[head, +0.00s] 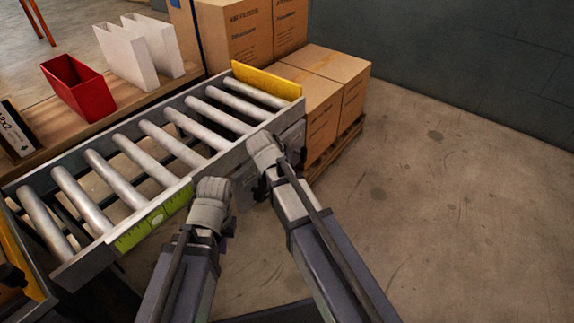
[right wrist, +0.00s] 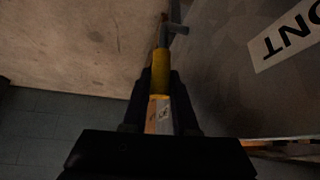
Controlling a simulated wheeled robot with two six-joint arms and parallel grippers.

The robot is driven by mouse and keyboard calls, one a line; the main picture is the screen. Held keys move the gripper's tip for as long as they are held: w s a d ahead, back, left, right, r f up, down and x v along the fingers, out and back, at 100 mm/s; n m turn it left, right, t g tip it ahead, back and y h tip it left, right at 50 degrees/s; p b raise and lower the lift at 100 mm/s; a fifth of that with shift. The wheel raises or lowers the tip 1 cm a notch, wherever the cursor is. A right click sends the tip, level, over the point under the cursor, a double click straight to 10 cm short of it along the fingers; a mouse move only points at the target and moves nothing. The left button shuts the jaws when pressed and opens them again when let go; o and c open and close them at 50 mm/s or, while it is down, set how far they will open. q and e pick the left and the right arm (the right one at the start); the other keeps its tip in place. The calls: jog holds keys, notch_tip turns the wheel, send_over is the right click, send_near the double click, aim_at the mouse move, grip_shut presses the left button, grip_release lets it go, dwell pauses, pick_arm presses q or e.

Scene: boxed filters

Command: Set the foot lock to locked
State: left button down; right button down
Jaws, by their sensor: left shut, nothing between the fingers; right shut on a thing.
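In the right wrist view, my right gripper (right wrist: 162,98) is shut around a lever with a yellow sleeve (right wrist: 160,70) and a grey rod end; it appears to be the foot lock's lever. Its locked or unlocked setting cannot be read here. In the head view, my right gripper (head: 262,185) is at the conveyor's near side, towards its far end, and the lever is hidden there. My left gripper (head: 211,196) is shut and empty beside the conveyor's near rail, by a green strip; its fingertips are mostly hidden.
The roller conveyor (head: 228,158) has a yellow end stop (head: 267,81). Cardboard boxes (head: 330,85) are stacked on a pallet behind it. A red bin (head: 75,88) and white filters (head: 125,50) stand on a wooden bench. Open floor (head: 460,200) lies to the right.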

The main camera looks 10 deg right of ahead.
jog(key=shift+s+a+t+h+b, duration=0.3)
jog(key=shift+h+b, duration=0.05)
jog(key=shift+h, duration=0.05)
dwell(0.4)
jog(key=c, duration=1)
grip_release()
jog(key=p+v, duration=0.6)
jog(key=v, duration=0.1)
jog(key=shift+s+a+r, duration=0.2)
jog(key=shift+r, duration=0.1)
